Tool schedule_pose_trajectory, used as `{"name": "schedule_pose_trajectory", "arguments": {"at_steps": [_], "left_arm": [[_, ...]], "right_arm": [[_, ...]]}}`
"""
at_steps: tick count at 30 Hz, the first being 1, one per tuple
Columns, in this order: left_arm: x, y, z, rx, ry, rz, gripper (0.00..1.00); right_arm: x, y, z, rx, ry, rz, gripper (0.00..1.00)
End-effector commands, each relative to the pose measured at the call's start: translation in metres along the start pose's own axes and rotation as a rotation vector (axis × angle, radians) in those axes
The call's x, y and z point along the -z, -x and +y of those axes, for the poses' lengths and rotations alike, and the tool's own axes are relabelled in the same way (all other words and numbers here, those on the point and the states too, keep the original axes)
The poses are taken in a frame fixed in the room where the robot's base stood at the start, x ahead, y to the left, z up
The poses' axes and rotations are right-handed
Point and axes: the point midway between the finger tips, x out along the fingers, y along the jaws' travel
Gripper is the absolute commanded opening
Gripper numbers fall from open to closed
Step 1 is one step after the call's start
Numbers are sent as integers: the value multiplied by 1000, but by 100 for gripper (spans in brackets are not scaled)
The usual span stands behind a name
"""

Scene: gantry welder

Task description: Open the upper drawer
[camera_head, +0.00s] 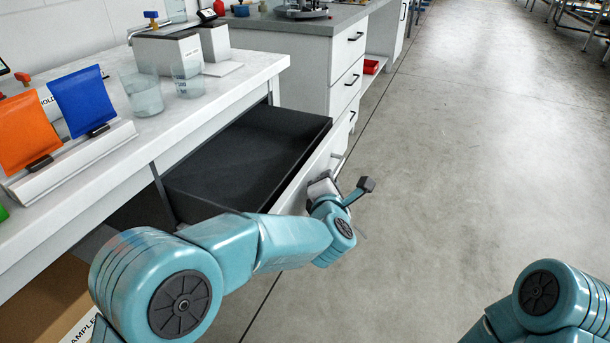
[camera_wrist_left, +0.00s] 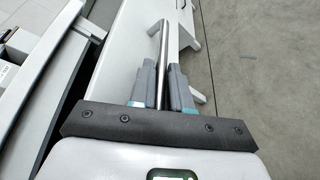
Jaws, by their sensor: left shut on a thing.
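The upper drawer (camera_head: 245,158) of the white bench is pulled out, with its dark, empty-looking inside showing and its white front (camera_head: 308,170) facing the aisle. My left gripper (camera_head: 326,184) is at the drawer front; its fingers are mostly hidden by my wrist in the head view. In the left wrist view, the fingers of my left gripper (camera_wrist_left: 163,88) are shut on the metal bar handle (camera_wrist_left: 163,52), one on each side. The right arm shows at the lower right of the head view, but its gripper is out of frame.
The white benchtop (camera_head: 215,97) holds clear beakers (camera_head: 143,93), a rack with orange and blue pouches (camera_head: 84,100), and grey-topped boxes. A further cabinet with drawers (camera_head: 346,60) stands beyond the open drawer. The concrete floor (camera_head: 470,150) to the right is clear.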

Motion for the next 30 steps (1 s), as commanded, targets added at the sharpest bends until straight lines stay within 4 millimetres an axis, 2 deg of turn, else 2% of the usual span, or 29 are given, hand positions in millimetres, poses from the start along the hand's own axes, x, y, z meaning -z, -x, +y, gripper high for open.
{"name": "schedule_pose_trajectory", "arguments": {"at_steps": [1,6,19,20,30], "left_arm": [[-7,3,-4,0,-2,-4,0],[-17,8,-11,-1,-2,-3,0],[-19,10,-14,-1,-1,-1,0],[-19,10,-14,-1,-1,-1,23],[-19,13,-13,-1,-1,-1,23]], "right_arm": [[0,1,0,0,0,0,49],[0,1,-1,0,1,-1,49],[0,1,-1,0,1,-1,49],[0,1,-1,0,1,-1,49],[0,2,-1,0,1,-1,49]]}}
